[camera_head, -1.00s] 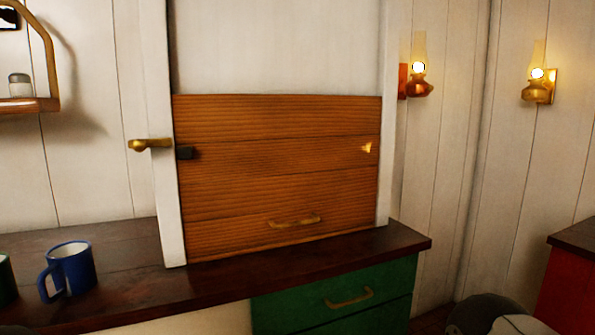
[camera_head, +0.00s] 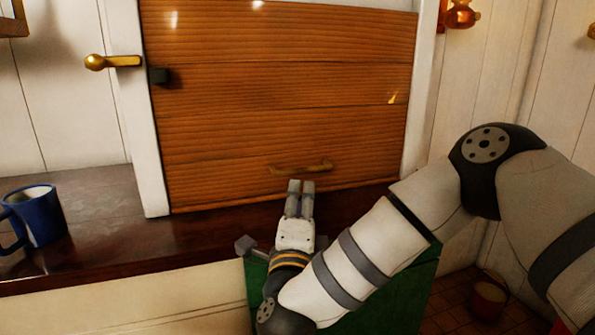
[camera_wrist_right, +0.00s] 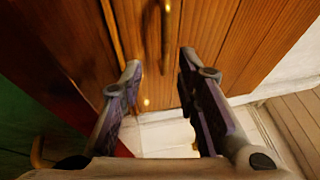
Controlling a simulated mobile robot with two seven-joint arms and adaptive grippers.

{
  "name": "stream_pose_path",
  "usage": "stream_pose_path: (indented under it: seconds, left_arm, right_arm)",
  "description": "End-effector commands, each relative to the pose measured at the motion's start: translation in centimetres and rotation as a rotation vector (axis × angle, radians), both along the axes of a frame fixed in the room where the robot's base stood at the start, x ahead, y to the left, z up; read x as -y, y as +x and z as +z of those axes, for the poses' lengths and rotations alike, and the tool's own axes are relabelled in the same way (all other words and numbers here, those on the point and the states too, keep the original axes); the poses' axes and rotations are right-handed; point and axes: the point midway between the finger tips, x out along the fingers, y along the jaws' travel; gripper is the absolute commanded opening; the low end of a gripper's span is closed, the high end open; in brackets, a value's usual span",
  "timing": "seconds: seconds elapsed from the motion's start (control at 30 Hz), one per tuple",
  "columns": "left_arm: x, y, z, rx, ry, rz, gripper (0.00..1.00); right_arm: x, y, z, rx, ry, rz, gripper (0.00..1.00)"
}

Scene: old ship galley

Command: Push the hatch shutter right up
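The hatch shutter (camera_head: 280,90) is a brown slatted wooden panel in a white frame, its lower edge down at the dark counter. A brass bar handle (camera_head: 302,168) is fixed near its bottom. My right gripper (camera_head: 301,184) is just below and in front of the handle, fingers pointing at the shutter. The right wrist view shows the fingers (camera_wrist_right: 160,62) apart with nothing between them; the handle (camera_wrist_right: 166,35) lies beyond the tips, lined up with the gap. I cannot tell whether they touch it. My left gripper is not in view.
A brass latch (camera_head: 113,62) sits on the left frame post, beside a dark block (camera_head: 158,76) on the shutter's edge. A blue mug (camera_head: 36,215) stands on the counter (camera_head: 110,250) at left. Green drawers (camera_head: 395,300) are below my right arm; a bucket (camera_head: 488,297) is on the floor.

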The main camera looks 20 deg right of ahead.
Motion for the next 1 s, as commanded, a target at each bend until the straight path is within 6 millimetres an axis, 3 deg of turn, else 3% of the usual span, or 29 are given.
stream_pose_path:
  seconds: [0.2,0.4,0.77,0.9,1.0]
  left_arm:
    - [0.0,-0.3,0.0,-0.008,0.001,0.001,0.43]
    - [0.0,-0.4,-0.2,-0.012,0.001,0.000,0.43]
    - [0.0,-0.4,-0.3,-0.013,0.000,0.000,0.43]
    - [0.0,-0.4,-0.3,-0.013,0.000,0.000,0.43]
    - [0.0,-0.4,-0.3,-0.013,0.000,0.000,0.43]
  right_arm:
    - [2.1,5.1,1.1,0.003,-0.002,-0.002,0.30]
    - [3.3,8.6,1.5,-0.001,-0.003,0.000,0.30]
    - [3.7,9.7,1.8,-0.002,-0.004,0.003,0.30]
    - [3.7,9.7,1.8,-0.002,-0.004,0.003,0.03]
    - [3.7,9.7,1.8,-0.002,-0.004,0.003,0.00]
